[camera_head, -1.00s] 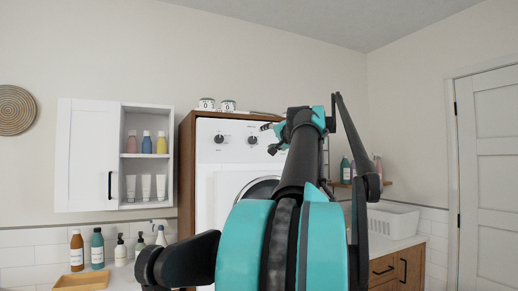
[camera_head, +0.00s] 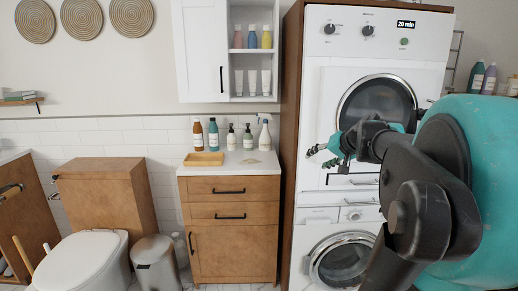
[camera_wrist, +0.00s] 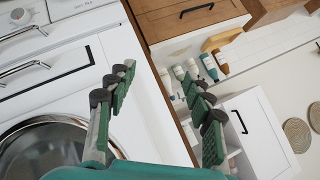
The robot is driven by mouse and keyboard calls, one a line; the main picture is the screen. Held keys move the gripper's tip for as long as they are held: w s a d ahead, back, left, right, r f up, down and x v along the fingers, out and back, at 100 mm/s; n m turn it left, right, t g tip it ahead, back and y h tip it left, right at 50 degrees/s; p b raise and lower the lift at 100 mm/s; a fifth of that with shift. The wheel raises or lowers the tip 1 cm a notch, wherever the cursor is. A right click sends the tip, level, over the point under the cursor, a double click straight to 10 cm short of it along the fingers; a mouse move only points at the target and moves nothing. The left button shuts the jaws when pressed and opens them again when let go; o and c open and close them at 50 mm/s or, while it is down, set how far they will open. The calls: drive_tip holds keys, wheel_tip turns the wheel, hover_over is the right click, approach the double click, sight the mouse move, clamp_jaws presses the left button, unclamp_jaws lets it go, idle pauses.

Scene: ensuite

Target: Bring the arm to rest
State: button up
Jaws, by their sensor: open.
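My arm comes in from the right side of the head view, teal and black. My gripper (camera_head: 322,156) is in front of the stacked white machines, pointing left. In the wrist view my gripper (camera_wrist: 160,88) shows its two green-padded fingers spread wide apart with nothing between them. It is open and empty. Whether the fingers touch the machine front cannot be told from the head view, but the wrist view shows room around them.
The upper machine (camera_head: 335,65) and lower washing machine (camera_head: 340,256) stand in a wooden housing. A wooden cabinet (camera_head: 232,240) carries bottles (camera_head: 213,134) and a tray (camera_head: 203,158). A wall cabinet (camera_head: 203,50) hangs above. A toilet (camera_head: 85,262) and bin (camera_head: 155,265) stand left.

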drive_tip(key=s+a+f+n+g+h, duration=0.1)
drive_tip(key=s+f+g+h, duration=0.1)
drive_tip(key=s+f, duration=0.9)
drive_tip(key=s+f+n+g+h, duration=0.2)
drive_tip(key=s+f, duration=0.9)
drive_tip(key=f, duration=0.6)
drive_tip(key=shift+s+a+f+g+h, duration=0.25)
drive_tip(key=shift+a+g+h, duration=0.1)
drive_tip(key=shift+g, duration=0.25)
